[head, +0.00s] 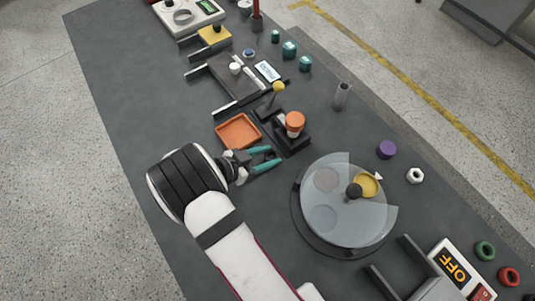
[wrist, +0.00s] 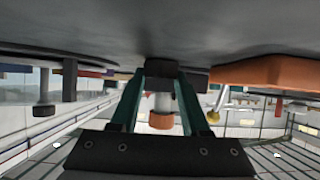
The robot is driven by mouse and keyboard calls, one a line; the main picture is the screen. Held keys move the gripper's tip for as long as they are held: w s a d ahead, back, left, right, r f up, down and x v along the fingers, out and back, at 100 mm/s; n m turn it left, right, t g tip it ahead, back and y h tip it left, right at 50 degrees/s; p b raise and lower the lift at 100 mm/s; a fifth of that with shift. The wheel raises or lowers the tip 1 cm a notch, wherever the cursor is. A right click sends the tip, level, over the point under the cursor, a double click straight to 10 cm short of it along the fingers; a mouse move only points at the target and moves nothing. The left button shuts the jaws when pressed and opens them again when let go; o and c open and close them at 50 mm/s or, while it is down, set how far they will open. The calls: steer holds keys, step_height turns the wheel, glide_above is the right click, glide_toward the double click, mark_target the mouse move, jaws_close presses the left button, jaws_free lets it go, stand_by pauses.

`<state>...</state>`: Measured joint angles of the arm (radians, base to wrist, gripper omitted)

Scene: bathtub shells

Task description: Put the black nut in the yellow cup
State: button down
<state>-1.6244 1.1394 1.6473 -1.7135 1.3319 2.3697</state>
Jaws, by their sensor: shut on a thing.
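In the head view the nut is mostly hidden between the fingers. The gripper is low over the table, just below the orange tray. The yellow cup (head: 370,183) sits in the round turntable to the right, near a black knob (head: 354,190). It shows at the gap of the clear cover (head: 335,225). The gripper is well left of the cup.
An orange tray (head: 238,146) and a black fixture holding an orange-topped cylinder (head: 294,122) stand close above the gripper. A purple piece (head: 386,149) and white nut (head: 415,175) lie right of the turntable.

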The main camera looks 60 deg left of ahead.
steer(key=shift+f, duration=0.1)
steer(key=shift+c, duration=1.9)
jaws_free()
